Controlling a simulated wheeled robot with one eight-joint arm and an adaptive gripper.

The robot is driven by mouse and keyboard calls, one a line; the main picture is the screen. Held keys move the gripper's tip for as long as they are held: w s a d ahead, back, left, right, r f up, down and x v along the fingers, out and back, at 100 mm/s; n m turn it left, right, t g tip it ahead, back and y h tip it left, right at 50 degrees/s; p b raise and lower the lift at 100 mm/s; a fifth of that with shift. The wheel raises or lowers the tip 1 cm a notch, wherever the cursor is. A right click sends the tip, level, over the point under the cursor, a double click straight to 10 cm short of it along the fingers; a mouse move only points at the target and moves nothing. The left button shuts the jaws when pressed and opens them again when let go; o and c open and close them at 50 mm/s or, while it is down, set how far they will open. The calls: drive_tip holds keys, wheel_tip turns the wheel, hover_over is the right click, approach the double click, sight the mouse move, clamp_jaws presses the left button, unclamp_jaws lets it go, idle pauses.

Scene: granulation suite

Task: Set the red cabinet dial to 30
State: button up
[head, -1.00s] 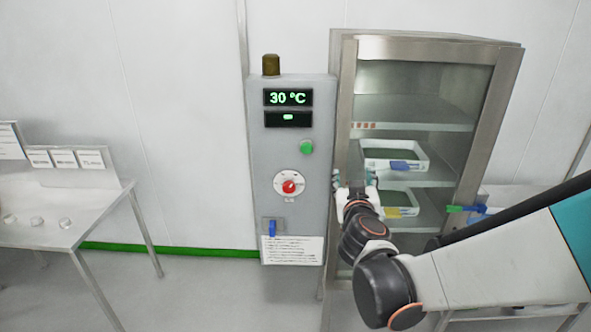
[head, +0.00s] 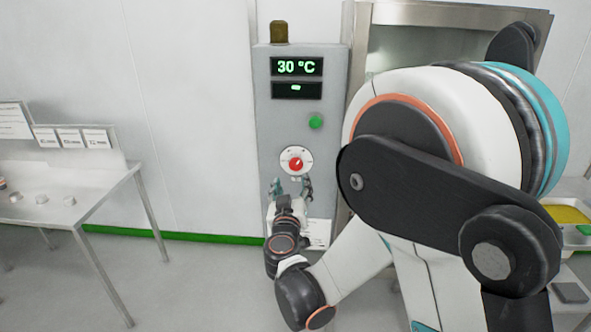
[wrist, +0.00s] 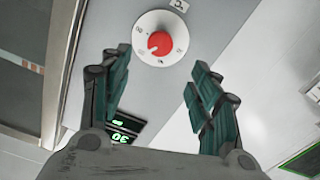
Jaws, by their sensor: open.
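The red dial (head: 296,163) sits on a white round scale plate on the front of the grey control cabinet (head: 264,115). In the wrist view the dial (wrist: 160,44) lies just beyond the gap between the fingertips, apart from them. The scale marks are too small to read surely. The upper display (head: 297,67) on the cabinet reads 30 °C in green. My gripper (head: 291,188) is open and empty, just below the dial in the head view. Its two teal fingers (wrist: 157,70) stand wide apart in the wrist view.
A green button (head: 315,121) is above the dial, and a lower display (head: 297,90) shows a small green mark. A brown-gold cap (head: 279,31) tops the cabinet. A steel table (head: 75,205) stands at left. My arm hides most of the glass-fronted cabinet at right.

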sight(295, 165)
drive_tip(key=w+b, duration=0.1)
drive_tip(key=w, duration=1)
drive_tip(key=shift+w+d+b, duration=0.15)
drive_tip(key=shift+d+b, duration=0.05)
drive_tip(key=shift+b, duration=0.2)
drive_tip(key=c, duration=1.1)
